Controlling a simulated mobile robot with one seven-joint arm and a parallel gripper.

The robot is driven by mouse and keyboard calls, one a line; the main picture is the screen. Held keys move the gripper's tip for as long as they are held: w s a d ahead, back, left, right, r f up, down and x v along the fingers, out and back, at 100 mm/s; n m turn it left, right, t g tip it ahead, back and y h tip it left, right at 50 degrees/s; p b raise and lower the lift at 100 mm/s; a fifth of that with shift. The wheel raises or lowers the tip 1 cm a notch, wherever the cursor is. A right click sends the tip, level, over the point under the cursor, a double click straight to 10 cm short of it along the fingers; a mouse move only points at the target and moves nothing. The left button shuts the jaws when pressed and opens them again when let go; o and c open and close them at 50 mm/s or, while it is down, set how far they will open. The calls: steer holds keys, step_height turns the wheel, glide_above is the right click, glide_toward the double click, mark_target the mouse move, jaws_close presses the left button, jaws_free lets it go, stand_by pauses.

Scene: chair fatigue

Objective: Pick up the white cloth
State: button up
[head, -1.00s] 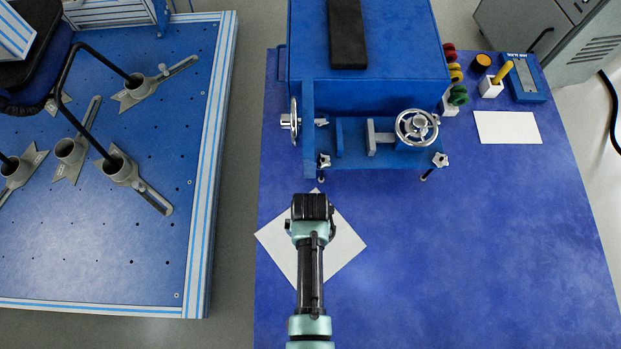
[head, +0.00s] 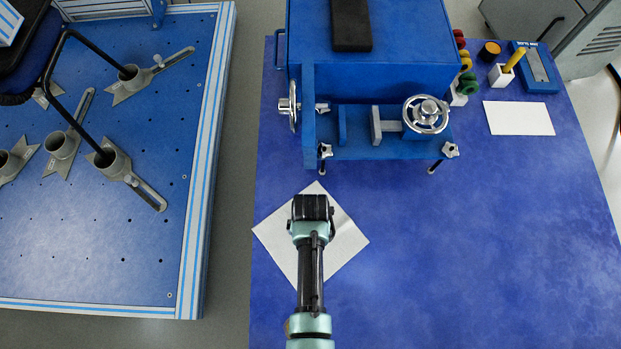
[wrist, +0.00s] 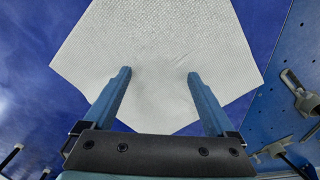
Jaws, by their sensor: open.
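The white cloth (head: 345,238) lies flat on the blue table, turned like a diamond, partly hidden under my arm in the head view. In the wrist view the cloth (wrist: 170,50) fills the upper middle and shows a fine woven texture. My gripper (wrist: 158,82) is open, with its two blue fingers apart over the cloth and nothing between them but the cloth's surface below. In the head view the fingers are hidden beneath my wrist. I cannot tell whether the fingertips touch the cloth.
A blue machine (head: 385,75) with metal handwheels stands on the table (head: 480,240) beyond the cloth. A white sheet (head: 519,118) and small coloured items lie at the back right. A perforated blue platform (head: 110,240) with metal clamps is at the left. The table's right side is clear.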

steer(key=shift+s+f, duration=0.1)
steer(key=shift+s, duration=0.05)
jaws_close()
stand_by(0.5)
step_height(320, 180, up, 12)
steer(key=p, duration=1.2)
steer(key=shift+p, duration=0.35)
step_height(320, 180, up, 9)
steer(key=p, duration=0.9)
